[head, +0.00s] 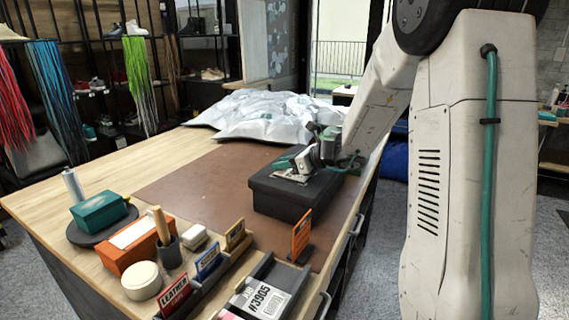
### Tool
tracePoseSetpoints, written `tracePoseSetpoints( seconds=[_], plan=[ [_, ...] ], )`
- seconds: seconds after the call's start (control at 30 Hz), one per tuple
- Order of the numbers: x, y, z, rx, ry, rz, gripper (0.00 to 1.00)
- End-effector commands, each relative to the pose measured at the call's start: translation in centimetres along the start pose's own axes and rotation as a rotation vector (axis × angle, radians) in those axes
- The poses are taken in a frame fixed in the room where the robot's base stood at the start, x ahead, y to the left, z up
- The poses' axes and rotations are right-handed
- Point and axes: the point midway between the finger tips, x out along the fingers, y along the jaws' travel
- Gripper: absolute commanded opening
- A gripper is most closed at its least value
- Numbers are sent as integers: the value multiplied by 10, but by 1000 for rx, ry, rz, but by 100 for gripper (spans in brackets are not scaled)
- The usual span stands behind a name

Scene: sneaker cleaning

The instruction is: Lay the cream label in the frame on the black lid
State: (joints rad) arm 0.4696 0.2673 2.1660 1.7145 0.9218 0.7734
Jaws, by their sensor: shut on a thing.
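The black box with its black lid (265,182) stands on the brown mat near the right side of the table. My gripper (300,172) is low over the lid, pointing down from the right. It is shut on the cream label (287,177), a small pale piece close to the lid's top. Whether the label touches the lid, and how it sits against the frame, I cannot tell. The gripper hides part of the lid, and the frame's outline is not clear.
Silvery pillow bags (262,115) lie at the table's back. An orange sign (301,236) stands close in front of the box. The mat left of the box is clear.

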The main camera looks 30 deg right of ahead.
Motion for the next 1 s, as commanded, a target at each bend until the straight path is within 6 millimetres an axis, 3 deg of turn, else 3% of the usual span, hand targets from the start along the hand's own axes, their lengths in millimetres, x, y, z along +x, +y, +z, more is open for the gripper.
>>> tracePoseSetpoints(
  seconds=[0.43,0.47,0.53,0.83,1.0],
  plan=[
    [1,1,-2,0,0,1,6],
    [1,1,-2,0,0,1,33],
    [1,1,-2,0,0,1,52],
    [-1,1,-2,0,0,0,52],
    [-20,0,-2,0,0,-3,52]
  ],
)
